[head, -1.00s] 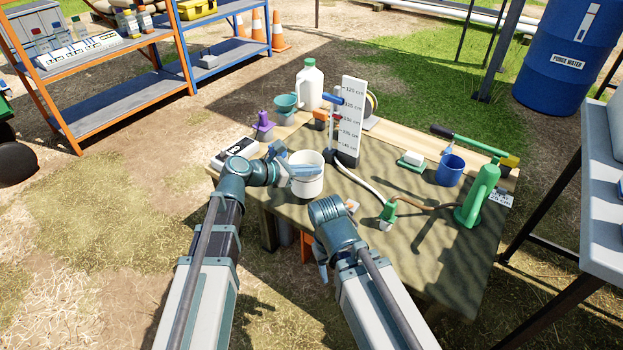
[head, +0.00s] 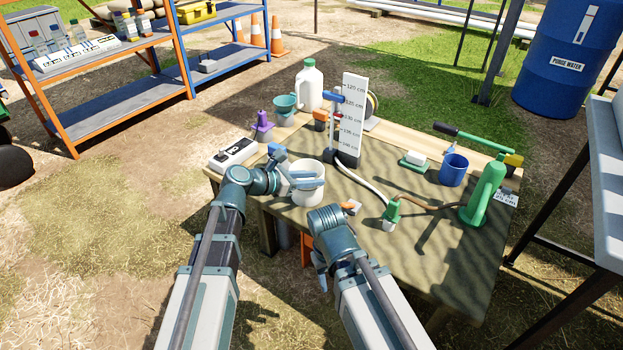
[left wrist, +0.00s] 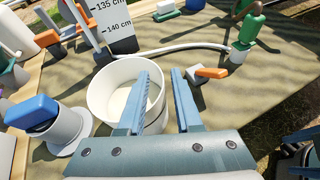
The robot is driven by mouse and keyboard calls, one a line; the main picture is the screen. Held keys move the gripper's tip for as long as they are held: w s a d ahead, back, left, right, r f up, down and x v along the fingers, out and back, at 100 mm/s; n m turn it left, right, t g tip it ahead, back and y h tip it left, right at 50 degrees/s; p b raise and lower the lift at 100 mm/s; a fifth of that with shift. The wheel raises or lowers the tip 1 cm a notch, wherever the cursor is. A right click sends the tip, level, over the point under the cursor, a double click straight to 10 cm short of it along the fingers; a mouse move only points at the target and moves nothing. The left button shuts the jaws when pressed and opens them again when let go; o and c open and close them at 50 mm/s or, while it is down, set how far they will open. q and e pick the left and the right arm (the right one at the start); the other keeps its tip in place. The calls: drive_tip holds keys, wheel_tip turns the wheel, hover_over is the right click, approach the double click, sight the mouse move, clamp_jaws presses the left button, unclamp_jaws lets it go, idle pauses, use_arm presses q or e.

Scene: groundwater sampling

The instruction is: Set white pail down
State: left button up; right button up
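The white pail (head: 308,198) stands upright on the table (head: 400,262), near its left front part. In the left wrist view the pail (left wrist: 108,92) shows its round rim and pale inside. My left gripper (head: 319,180) is at the pail's near right rim. In the left wrist view its fingers (left wrist: 163,74) are apart, one over the inside of the pail and one outside, with the rim between them and a visible gap. My right gripper (head: 321,283) is low by the table's front edge, mostly hidden by its own arm.
A marked level board (head: 352,110) stands behind the pail, with a white hose. A small orange-handled item (head: 352,207) lies just right of the pail. A blue cup (head: 453,170) and a green pump (head: 484,192) stand farther right. The table's front right is clear.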

use_arm(q)
drive_tip(key=shift+r, duration=0.15)
drive_tip(key=p+v, duration=0.5)
drive_tip(key=v, duration=0.7)
drive_tip(key=s+d+f+m+g+y, duration=0.5)
drive_tip(key=s+f+m, duration=0.35)
drive_tip(key=m, duration=0.35)
drive_tip(key=s+a+f+m+g+y, duration=0.1)
drive_tip(key=s+m+y, duration=0.3)
drive_tip(key=m, duration=0.4)
drive_tip(key=s+a+f+m+g+y, duration=0.1)
drive_tip(key=s+f+m+y, duration=0.2)
drive_tip(key=m, duration=0.4)
drive_tip(key=shift+s+a+f+m+y, duration=0.35)
drive_tip(key=shift+s+f+m+y, duration=0.05)
drive_tip(key=shift+s, duration=0.3)
